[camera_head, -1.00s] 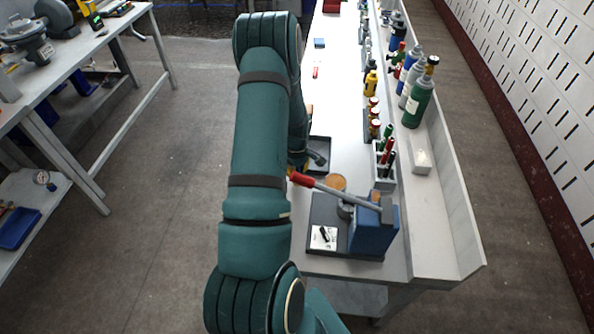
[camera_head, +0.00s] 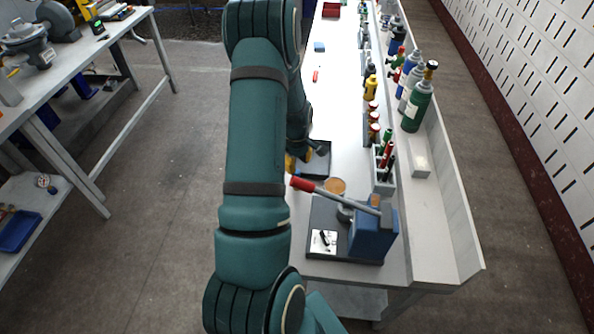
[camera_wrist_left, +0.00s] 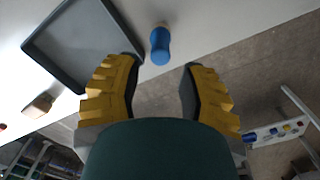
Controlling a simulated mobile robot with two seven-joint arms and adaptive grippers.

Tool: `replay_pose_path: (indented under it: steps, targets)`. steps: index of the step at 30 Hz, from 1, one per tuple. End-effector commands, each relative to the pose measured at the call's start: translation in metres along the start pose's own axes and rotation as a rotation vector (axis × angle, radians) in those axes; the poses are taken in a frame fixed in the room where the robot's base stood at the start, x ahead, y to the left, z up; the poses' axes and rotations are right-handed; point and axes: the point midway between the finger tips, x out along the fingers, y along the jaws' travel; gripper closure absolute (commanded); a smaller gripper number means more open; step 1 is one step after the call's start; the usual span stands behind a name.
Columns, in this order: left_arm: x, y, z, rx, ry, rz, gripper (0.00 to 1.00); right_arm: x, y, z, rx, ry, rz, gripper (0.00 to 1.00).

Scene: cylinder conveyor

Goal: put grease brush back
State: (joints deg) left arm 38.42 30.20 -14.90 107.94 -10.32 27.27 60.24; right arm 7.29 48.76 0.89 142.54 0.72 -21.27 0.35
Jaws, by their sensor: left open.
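My left gripper (camera_wrist_left: 163,68) is open in the left wrist view, with two yellow-backed, dark-padded fingers spread apart and nothing between the pads. A short blue object with a pale end (camera_wrist_left: 160,46), possibly the grease brush's handle, is on the white table just beyond the fingertips, roughly in line with the gap. I cannot make out bristles. A dark shallow tray (camera_wrist_left: 62,42) lies left of it, apart from it. In the head view, the left gripper's yellow finger (camera_head: 290,162) shows beside the tray (camera_head: 318,169), near the table's left edge; my arm hides much of it.
A lever press (camera_head: 372,236) with a red-handled bar stands near the table's front end. A pen holder (camera_head: 383,181), several bottles and a green gas cylinder (camera_head: 417,107) line the right side. A small brown block (camera_wrist_left: 38,104) lies past the tray.

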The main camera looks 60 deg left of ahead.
Motion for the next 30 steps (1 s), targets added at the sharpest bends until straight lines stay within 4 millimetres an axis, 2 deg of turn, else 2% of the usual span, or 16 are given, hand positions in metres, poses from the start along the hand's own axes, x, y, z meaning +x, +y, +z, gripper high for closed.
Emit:
replay_pose_path:
  steps: [1, 3, 10, 15, 30]
  targets:
    - [-0.013, 0.001, 0.000, -0.001, 0.002, 0.003, 0.60, -0.002, -0.001, -0.001, 0.000, 0.001, 0.000, 0.53]
    - [-0.026, 0.001, 0.000, -0.001, 0.001, 0.003, 0.60, -0.003, -0.001, -0.002, 0.001, 0.003, 0.000, 0.53]
    - [-0.054, 0.000, 0.000, 0.000, 0.001, 0.001, 0.60, -0.006, -0.002, -0.003, 0.002, 0.006, 0.001, 0.53]
    - [-0.060, 0.000, 0.000, 0.000, -0.001, -0.001, 0.60, -0.006, -0.002, -0.003, 0.002, 0.007, 0.001, 0.53]
    - [-0.060, 0.000, 0.000, -0.001, -0.001, -0.001, 0.60, -0.006, -0.002, -0.003, 0.002, 0.006, 0.001, 0.53]
